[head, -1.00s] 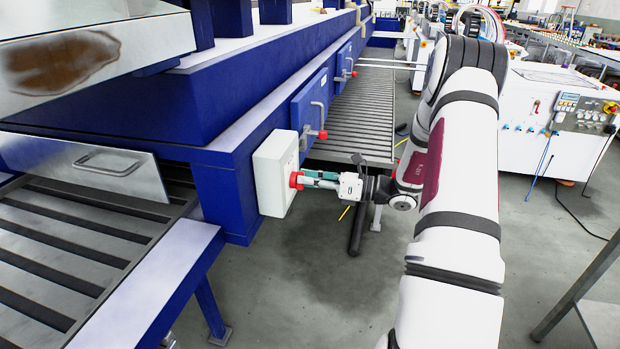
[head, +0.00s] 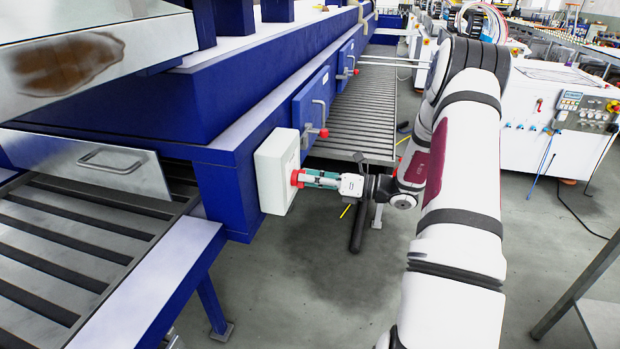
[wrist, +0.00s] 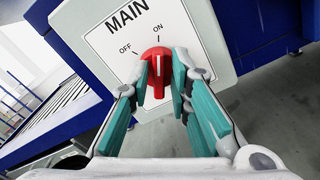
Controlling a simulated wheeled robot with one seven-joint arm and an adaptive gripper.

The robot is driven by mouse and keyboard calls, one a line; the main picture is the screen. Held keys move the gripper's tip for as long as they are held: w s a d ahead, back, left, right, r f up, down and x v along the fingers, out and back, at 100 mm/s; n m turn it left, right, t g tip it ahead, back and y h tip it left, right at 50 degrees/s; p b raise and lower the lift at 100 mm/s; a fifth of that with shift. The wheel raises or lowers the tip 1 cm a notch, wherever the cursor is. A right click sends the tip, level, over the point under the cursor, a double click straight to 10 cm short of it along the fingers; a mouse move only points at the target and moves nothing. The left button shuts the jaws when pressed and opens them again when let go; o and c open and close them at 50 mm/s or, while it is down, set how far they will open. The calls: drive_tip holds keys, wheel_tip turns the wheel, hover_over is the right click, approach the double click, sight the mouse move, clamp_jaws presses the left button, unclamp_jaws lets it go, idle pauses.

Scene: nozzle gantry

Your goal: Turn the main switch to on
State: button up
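The main switch is a red rotary knob (wrist: 157,61) on a white box (head: 276,172) marked MAIN, OFF and ON. In the wrist view the white line on the knob points up, about toward the ON mark. My gripper (head: 304,179) reaches the knob from the right. Its teal fingers, also in the wrist view (wrist: 160,84), stand on both sides of the knob's raised grip and look closed on it. The fingers hide the knob's left and right edges, so exact contact is hard to see.
The box is fixed to the end of a blue machine frame (head: 222,200). A blue door with a handle (head: 316,105) is just behind it. A slatted conveyor (head: 355,115) runs beyond. The grey floor (head: 300,290) below the gripper is clear.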

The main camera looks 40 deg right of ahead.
idle(0.3)
drive_tip(key=v, duration=1.2)
drive_tip(key=s+a+r+n+g, duration=0.1)
drive_tip(key=a+r+n+g, duration=0.35)
drive_tip(key=a, duration=0.35)
drive_tip(key=s+a+r+n+g, duration=0.1)
drive_tip(key=a+r+n+g, duration=0.2)
drive_tip(key=a+n, duration=0.35)
drive_tip(key=s+a+r+n+g, duration=0.2)
drive_tip(key=a+r+n+g, duration=0.15)
drive_tip(key=a, duration=0.45)
drive_tip(key=s+a+r+n+h, duration=0.2)
drive_tip(key=s+n+h, duration=0.3)
drive_tip(key=n, duration=0.5)
drive_tip(key=s+a+r+n+t+h, duration=0.1)
drive_tip(key=s+a+r+n+h, duration=0.2)
drive_tip(key=s+n, duration=0.7)
drive_tip(key=a+h, duration=0.2)
drive_tip(key=h, duration=0.1)
drive_tip(key=shift+a+r, duration=0.15)
drive_tip(key=shift+r, duration=0.15)
